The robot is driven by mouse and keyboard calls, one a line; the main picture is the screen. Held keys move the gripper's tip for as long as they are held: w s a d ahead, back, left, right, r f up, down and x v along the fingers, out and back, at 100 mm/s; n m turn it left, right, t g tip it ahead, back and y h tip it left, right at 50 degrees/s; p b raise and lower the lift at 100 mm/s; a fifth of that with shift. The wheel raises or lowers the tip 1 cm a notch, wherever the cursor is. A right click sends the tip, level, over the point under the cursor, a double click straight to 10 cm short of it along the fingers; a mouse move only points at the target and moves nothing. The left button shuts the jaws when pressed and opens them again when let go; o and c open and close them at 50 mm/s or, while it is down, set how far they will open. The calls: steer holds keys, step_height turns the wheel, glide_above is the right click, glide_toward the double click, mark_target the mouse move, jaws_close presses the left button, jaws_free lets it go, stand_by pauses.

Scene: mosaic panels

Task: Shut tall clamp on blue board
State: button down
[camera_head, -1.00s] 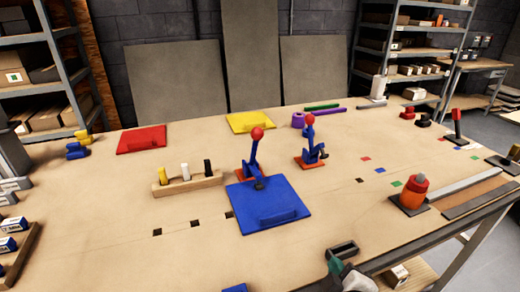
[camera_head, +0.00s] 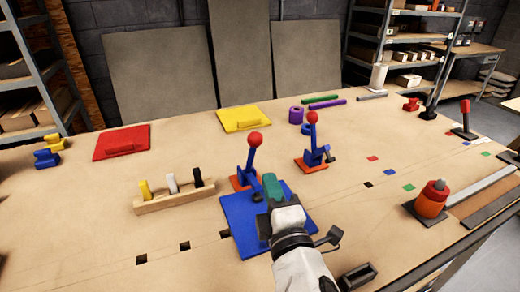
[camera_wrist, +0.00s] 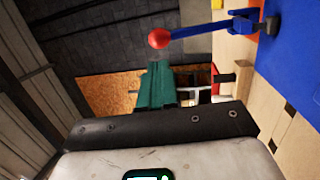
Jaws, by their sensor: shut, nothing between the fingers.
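The blue board (camera_head: 237,215) lies on the table; my arm covers its right part. At its back edge stands a clamp with an orange-red base (camera_head: 243,181), a blue lever (camera_head: 251,160) and a red ball (camera_head: 255,139). The lever stands upright, leaning slightly right. My gripper (camera_head: 270,184), with green fingers, is over the board, just in front and right of the lever and below the ball in the picture. In the wrist view the shut, empty fingers (camera_wrist: 157,72) are near the red ball (camera_wrist: 159,38), with a small visible gap.
A second clamp (camera_head: 314,150) with an upright blue lever stands to the right. A wooden rack (camera_head: 175,201) with several pegs is at left. A yellow board (camera_head: 244,119) and red board (camera_head: 121,143) lie behind. An orange-red knob (camera_head: 432,200) stands at right.

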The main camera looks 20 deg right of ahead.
mark_target(257, 145)
steer(key=p+x, duration=0.1)
steer(key=x, duration=0.8)
steer(key=shift+p, duration=0.4)
